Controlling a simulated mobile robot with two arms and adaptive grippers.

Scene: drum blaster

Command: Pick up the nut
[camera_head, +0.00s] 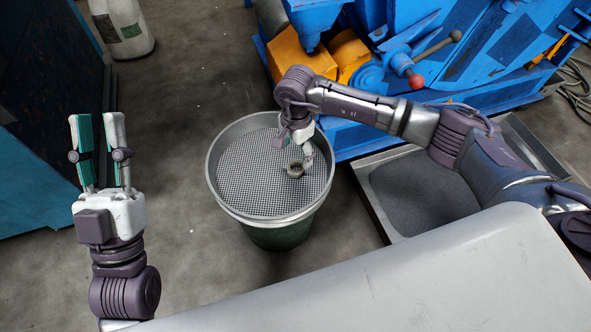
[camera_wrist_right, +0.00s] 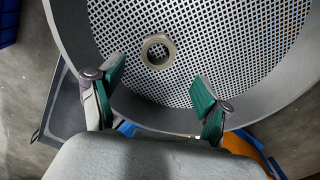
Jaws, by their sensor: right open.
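The nut (camera_head: 294,174) is a metal ring lying on the mesh of a round sieve (camera_head: 222,197), right of the mesh's centre. In the right wrist view the nut (camera_wrist_right: 160,66) lies flat with its hole showing, just beyond the fingertips. My right gripper (camera_head: 295,149) is over the sieve, close to the nut. In the wrist view the right gripper (camera_wrist_right: 158,82) is open, its two green pads apart with nothing between them. The nut sits roughly midway between the finger lines. My left gripper (camera_head: 98,132) is open and empty, over the floor left of the sieve.
The sieve sits on a dark green drum (camera_head: 279,236). A blue machine (camera_head: 480,55) with orange parts stands behind at the right. A grey tray (camera_head: 410,190) lies right of the drum. A white canister (camera_head: 124,28) stands at the back left. Floor left of the drum is clear.

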